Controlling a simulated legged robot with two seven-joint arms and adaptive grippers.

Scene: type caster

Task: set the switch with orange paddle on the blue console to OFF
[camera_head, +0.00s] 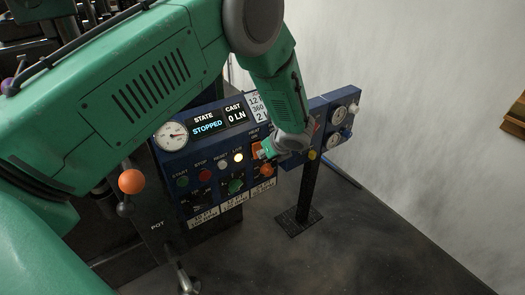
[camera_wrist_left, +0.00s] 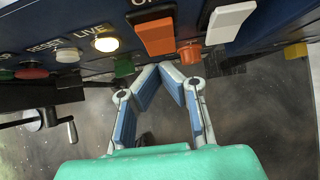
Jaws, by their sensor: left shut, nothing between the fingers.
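The blue console (camera_head: 215,150) stands at the middle of the head view, with its screen reading STOPPED. The switch with the orange paddle (camera_wrist_left: 155,37) is on its face; in the head view a sliver of the paddle (camera_head: 256,151) shows beside my gripper. The label above the paddle is cut off in the wrist view, and I cannot tell its setting. My left gripper (camera_wrist_left: 162,70) is shut and empty, its fingertips just below the orange paddle in the wrist view; I cannot tell if they touch. In the head view the gripper (camera_head: 267,150) partly covers the console's right side.
A white paddle (camera_wrist_left: 230,22) sits right of the orange one, with an orange knob (camera_wrist_left: 190,53) between and below them. A lit LIVE lamp (camera_wrist_left: 105,44) and several buttons are to the left. A gauge panel (camera_head: 338,115) on a post stands right. An orange ball-topped lever (camera_head: 131,181) stands left.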

